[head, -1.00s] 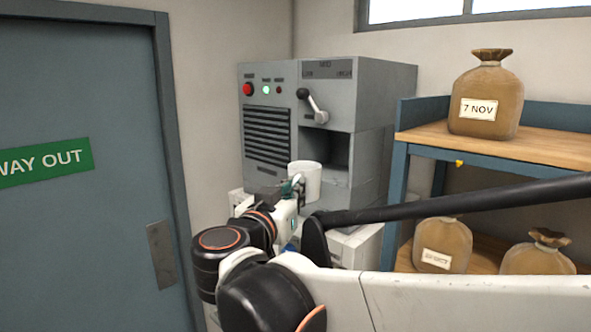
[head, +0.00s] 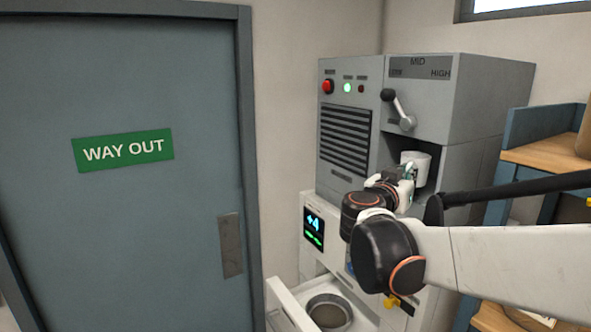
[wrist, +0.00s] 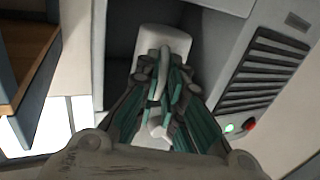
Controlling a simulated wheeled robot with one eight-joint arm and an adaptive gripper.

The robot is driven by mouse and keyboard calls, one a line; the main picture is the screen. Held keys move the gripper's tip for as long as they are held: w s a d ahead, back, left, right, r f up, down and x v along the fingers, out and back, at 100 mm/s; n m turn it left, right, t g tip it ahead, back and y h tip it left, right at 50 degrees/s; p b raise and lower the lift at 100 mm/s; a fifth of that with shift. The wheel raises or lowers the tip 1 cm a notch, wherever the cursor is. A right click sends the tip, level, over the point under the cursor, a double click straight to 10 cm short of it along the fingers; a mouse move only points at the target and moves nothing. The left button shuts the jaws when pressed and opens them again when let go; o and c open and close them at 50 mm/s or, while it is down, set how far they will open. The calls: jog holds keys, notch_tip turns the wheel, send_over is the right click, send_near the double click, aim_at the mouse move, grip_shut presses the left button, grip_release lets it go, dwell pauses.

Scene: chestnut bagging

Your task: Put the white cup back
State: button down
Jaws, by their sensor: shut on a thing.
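The white cup (head: 416,165) is at the mouth of the recess in the grey machine (head: 455,110), and its rim shows above my gripper in the head view. My gripper (head: 408,178) is shut on the cup. In the wrist view the white cup (wrist: 165,40) sits beyond my gripper's green-padded fingers (wrist: 160,90), in front of the dark recess. The fingers and arm hide part of the cup. I cannot tell whether its base touches the machine.
The machine has a lever (head: 398,108) above the recess and a red button (head: 327,87). Below it, an open drawer (head: 290,305) holds a round metal pan (head: 328,312). A wooden-topped shelf (head: 545,155) stands to the right. A grey door (head: 110,220) is at the left.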

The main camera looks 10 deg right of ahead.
jog(key=x, duration=0.4)
jog(key=shift+w+d+f, duration=0.1)
jog(key=shift+w, duration=0.05)
jog(key=shift+f+p, duration=0.4)
jog(key=shift+f, duration=1.25)
jog(key=shift+f, duration=0.1)
jog(key=c, duration=1.7)
grip_release()
